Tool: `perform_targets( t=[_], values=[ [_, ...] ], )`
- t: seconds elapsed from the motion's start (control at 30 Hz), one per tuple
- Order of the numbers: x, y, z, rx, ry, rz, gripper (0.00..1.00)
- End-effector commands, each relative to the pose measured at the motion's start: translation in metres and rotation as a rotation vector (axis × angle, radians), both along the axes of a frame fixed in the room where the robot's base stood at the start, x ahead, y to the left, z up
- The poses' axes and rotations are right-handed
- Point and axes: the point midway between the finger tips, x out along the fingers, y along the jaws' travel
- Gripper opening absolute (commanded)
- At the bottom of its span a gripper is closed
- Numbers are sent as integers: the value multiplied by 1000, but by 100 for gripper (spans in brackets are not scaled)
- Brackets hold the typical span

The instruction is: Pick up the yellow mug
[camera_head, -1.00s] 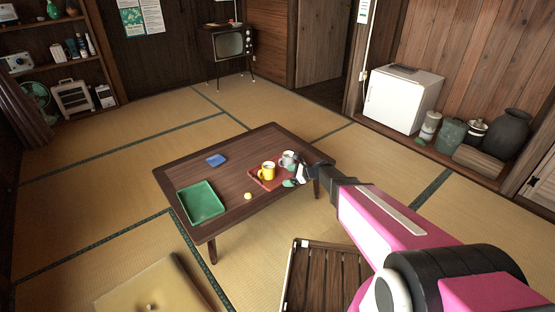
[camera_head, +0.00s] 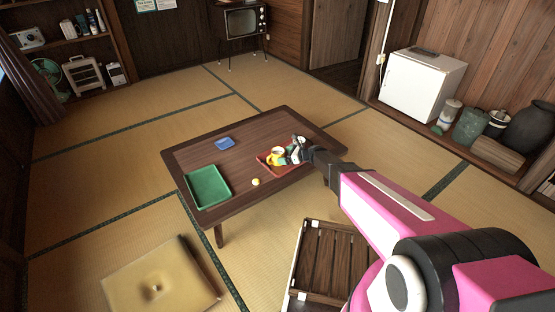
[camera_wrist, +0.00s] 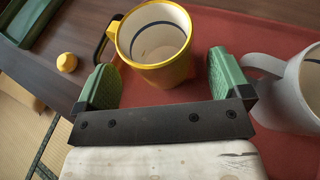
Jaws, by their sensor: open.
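The yellow mug (camera_wrist: 157,48) stands upright on a red tray, its open rim towards the wrist camera and a dark handle-like shape at its left. In the head view the yellow mug (camera_head: 276,154) is partly covered by my gripper. My gripper (camera_wrist: 163,75) is open, with its green pads on either side of the mug's near wall; whether they touch it I cannot tell. A grey-white mug (camera_wrist: 296,90) stands just right of the right pad, its handle close to that pad.
The red tray (camera_wrist: 225,22) lies on the low wooden table (camera_head: 250,133). A small yellow ball-like thing (camera_head: 255,182), a green tray (camera_head: 207,188) and a blue item (camera_head: 225,143) are also on the table. A slatted wooden crate (camera_head: 327,262) and a cushion (camera_head: 160,280) are on the floor.

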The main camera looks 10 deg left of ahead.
Motion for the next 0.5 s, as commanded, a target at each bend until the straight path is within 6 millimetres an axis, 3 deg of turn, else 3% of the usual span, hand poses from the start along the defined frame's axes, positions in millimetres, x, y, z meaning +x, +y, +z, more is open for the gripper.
perform_targets(
  t=[0.23,0.5],
  values=[
    [6,32,-15,0,0,1,96],
    [5,35,-16,0,0,-1,96]
  ],
)
